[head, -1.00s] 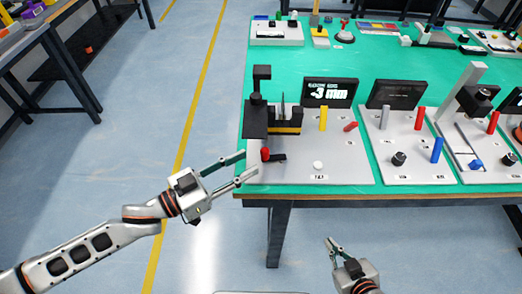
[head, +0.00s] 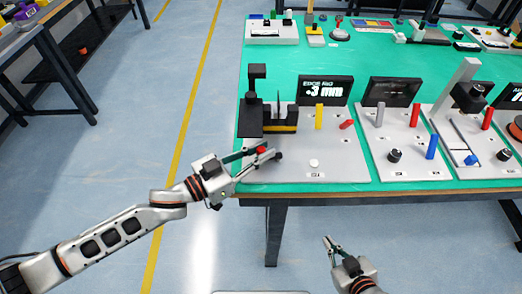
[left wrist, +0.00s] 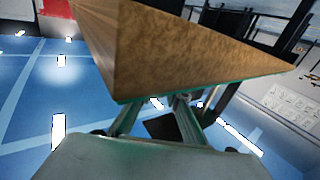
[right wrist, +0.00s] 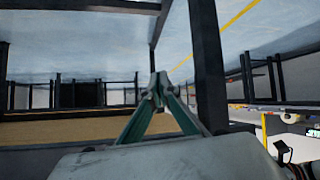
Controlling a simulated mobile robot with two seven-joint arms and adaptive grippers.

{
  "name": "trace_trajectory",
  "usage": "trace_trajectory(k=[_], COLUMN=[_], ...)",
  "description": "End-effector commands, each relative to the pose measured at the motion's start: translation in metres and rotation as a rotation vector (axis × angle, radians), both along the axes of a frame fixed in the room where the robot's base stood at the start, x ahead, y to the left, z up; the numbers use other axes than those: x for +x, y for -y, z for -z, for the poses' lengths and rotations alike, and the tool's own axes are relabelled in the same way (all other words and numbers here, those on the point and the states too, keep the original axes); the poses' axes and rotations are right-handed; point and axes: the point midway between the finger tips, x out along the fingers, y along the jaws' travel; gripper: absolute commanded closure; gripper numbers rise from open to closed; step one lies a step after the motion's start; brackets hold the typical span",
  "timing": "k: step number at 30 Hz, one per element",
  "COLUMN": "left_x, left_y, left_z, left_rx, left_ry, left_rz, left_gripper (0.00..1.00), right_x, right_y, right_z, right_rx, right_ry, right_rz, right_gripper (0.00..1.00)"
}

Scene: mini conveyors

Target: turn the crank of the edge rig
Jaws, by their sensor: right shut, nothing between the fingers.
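The edge rig (head: 338,170) is a grey panel at the near left corner of the table. Its crank has a red knob (head: 262,149) and a dark hub (head: 278,155) just right of it. My left gripper (head: 268,153) reaches over the panel's left edge with its fingertips around the knob. Its fingers show apart in the left wrist view (left wrist: 157,108); the crank is hidden there, and contact cannot be told. My right gripper (head: 329,240) is below and in front of the table, shut and empty; its fingertips meet in the right wrist view (right wrist: 158,82).
A black post (head: 257,90) and a black-and-yellow block (head: 284,123) stand behind the crank. A small screen (head: 323,91), a yellow peg (head: 319,117), a red lever (head: 347,124) and a white button (head: 314,163) are to the right. The table edge (head: 400,194) lies close below.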

Motion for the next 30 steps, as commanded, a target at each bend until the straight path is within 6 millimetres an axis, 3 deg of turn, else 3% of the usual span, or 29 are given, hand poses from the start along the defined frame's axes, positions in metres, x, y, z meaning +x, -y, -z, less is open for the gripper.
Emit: trace_trajectory(k=[14, 30], left_x=[0.007, 0.018], left_y=[0.000, 0.002], left_z=[-0.002, 0.001], left_rx=[0.004, -0.001], left_ry=[0.005, 0.002], left_rz=[0.127, 0.387], left_gripper=[1.00, 1.00], right_x=[0.002, -0.006], right_y=[-0.002, -0.002], right_z=[-0.013, 0.003], right_rx=[0.011, 0.006], right_ry=[0.008, -0.016], right_rz=[0.002, 0.000], right_gripper=[1.00, 1.00])
